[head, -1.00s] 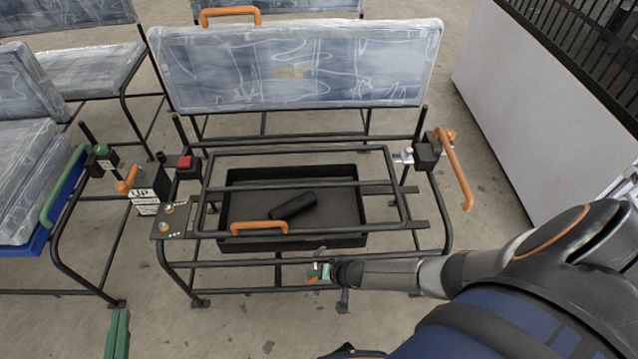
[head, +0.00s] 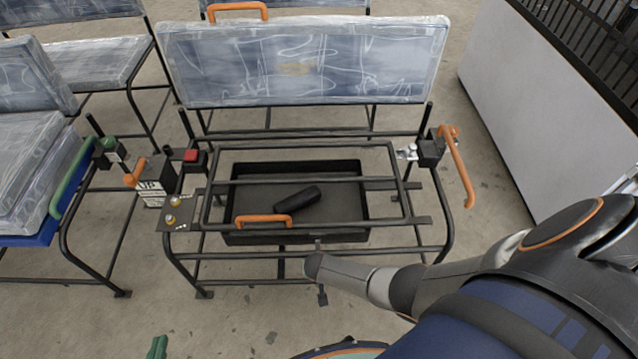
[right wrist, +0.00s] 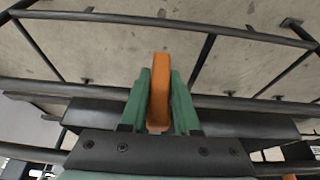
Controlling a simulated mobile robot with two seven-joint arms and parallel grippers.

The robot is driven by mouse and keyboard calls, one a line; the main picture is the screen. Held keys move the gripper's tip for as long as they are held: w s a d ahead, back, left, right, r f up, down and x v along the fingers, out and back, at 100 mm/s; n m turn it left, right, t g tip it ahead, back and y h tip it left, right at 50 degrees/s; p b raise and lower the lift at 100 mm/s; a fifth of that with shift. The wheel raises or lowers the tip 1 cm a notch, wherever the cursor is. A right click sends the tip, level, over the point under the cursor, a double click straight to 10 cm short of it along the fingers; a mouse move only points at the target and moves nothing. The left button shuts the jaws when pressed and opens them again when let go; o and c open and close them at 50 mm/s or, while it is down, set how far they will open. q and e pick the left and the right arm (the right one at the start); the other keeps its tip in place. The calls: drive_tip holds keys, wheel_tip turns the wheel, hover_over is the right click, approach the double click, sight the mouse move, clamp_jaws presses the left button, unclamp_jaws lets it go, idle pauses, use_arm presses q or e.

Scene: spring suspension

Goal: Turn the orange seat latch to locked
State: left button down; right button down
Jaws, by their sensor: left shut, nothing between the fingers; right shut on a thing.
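In the right wrist view, my right gripper (right wrist: 160,95) has green fingers shut on an upright orange bar, the orange seat latch (right wrist: 160,82). Dark frame tubes cross behind it. In the head view my right arm reaches in from the right to the front rail of the seat frame (head: 390,252). Its fingers and the latch are hidden there behind the wrist. Only a green fingertip of my left gripper (head: 157,347) shows at the bottom edge, low in front of the frame, shut and touching nothing visible.
An orange handle (head: 262,220) sits on the frame above a black tray (head: 350,236) holding a dark cylinder (head: 297,199). Orange levers stand at the left box (head: 134,173) and right side (head: 458,172). A wrapped backrest (head: 300,65) is behind. Floor at front left is clear.

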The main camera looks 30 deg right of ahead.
drive_tip(key=shift+d, duration=0.1)
use_arm(q)
drive_tip(key=shift+r, duration=0.1)
use_arm(e)
drive_tip(key=c, duration=0.6)
unclamp_jaws()
drive_tip(key=shift+c, duration=0.2)
drive_tip(key=shift+r, duration=0.25)
use_arm(q)
drive_tip(key=s+r+g+p, duration=0.1)
drive_tip(key=p, duration=0.3)
drive_tip(key=s+d+r+g+p, duration=0.1)
drive_tip(key=p, duration=0.3)
drive_tip(key=shift+s+p, duration=0.35)
drive_tip(key=shift+s, duration=0.05)
use_arm(e)
drive_tip(key=v, duration=1.2)
drive_tip(key=shift+s, duration=0.15)
use_arm(q)
drive_tip(key=shift+s+f, duration=0.1)
use_arm(e)
drive_tip(key=shift+f, duration=0.1)
